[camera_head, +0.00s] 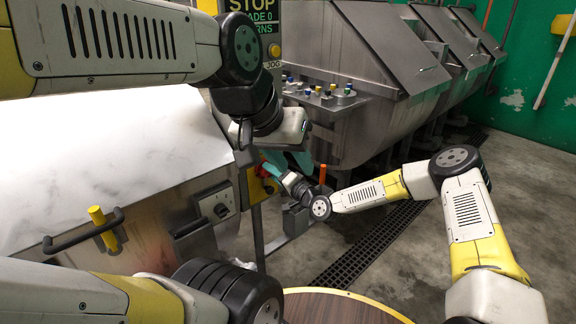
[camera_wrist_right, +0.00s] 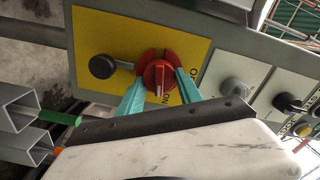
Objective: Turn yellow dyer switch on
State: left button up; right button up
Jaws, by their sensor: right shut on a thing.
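The red rotary switch (camera_wrist_right: 160,63) sits on a yellow panel (camera_wrist_right: 100,50) in the right wrist view. My right gripper (camera_wrist_right: 161,78) has its teal fingers shut on either side of the knob. The knob's white line points roughly toward the ON lettering; OFF lettering is to the right. In the head view the switch (camera_head: 263,172) shows only as a small red patch, and the right gripper's hold on it is hidden. My left gripper (camera_head: 286,158) hangs near the picture's middle, teal fingers pointing down; their gap is unclear.
A black knob (camera_wrist_right: 103,66) is beside the switch on the panel. A grey panel with further knobs (camera_wrist_right: 234,88) lies to the right. Steel dyer drums (camera_head: 395,45) stand behind. A round wooden table (camera_head: 335,306) is in front. Open floor (camera_head: 530,190) is at right.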

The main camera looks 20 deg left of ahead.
jog(key=shift+f+m, duration=0.15)
jog(key=shift+m, duration=0.95)
jog(key=o, duration=1.4)
jog(key=shift+c, duration=0.2)
jog(key=shift+d, duration=0.1)
jog(key=v, duration=0.7)
jog(key=shift+s+d, duration=0.25)
